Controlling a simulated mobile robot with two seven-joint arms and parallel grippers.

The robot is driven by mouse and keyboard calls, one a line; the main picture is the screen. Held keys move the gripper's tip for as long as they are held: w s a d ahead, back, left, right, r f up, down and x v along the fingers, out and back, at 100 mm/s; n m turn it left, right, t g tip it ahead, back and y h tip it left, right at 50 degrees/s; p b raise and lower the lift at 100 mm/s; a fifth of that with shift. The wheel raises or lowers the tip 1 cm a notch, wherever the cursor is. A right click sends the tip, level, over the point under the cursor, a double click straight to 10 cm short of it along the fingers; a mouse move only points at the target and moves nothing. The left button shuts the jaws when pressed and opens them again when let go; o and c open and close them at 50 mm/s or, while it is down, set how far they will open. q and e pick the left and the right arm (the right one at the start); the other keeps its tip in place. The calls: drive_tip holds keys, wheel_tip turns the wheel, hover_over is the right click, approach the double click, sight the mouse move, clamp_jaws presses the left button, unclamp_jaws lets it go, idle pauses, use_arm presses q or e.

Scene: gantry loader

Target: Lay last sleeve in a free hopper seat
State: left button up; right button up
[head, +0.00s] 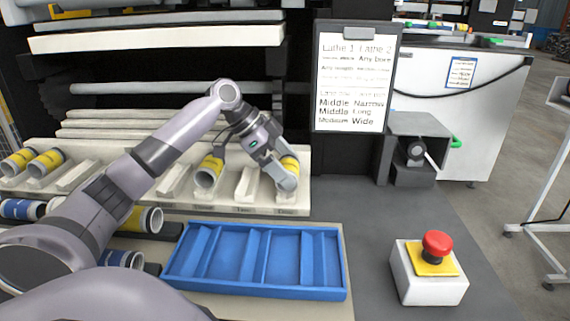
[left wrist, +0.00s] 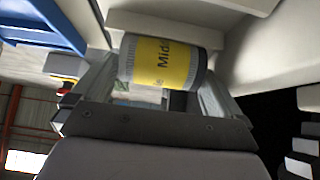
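A yellow-banded sleeve (head: 290,163) is at the right end of the cream hopper (head: 230,209), in my left gripper (head: 284,180). In the left wrist view, the sleeve (left wrist: 165,62) lies crosswise between the two fingers, its label starting "Mid". The fingers are shut on it. The sleeve is at the rightmost seat; whether it rests on the seat floor cannot be told. Another yellow sleeve (head: 208,172) sits in a seat further left, with an empty seat (head: 245,185) between. Two more yellow sleeves (head: 45,162) lie at the hopper's left end. My right gripper is not in view.
A blue divided tray (head: 255,292) stands empty in front of the hopper. Blue-banded (head: 22,209) and yellow-banded sleeves lie at left, partly behind my arm. A sign board (head: 355,80) stands behind. A red stop button (head: 437,244) is at right on the grey bench.

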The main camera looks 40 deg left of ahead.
use_arm(q)
drive_tip(key=s+a+r+p, duration=0.3)
drive_tip(key=r+p, duration=0.4)
drive_tip(key=r, duration=0.4)
drive_tip(key=shift+a+r, duration=0.2)
drive_tip(key=shift+r, duration=0.05)
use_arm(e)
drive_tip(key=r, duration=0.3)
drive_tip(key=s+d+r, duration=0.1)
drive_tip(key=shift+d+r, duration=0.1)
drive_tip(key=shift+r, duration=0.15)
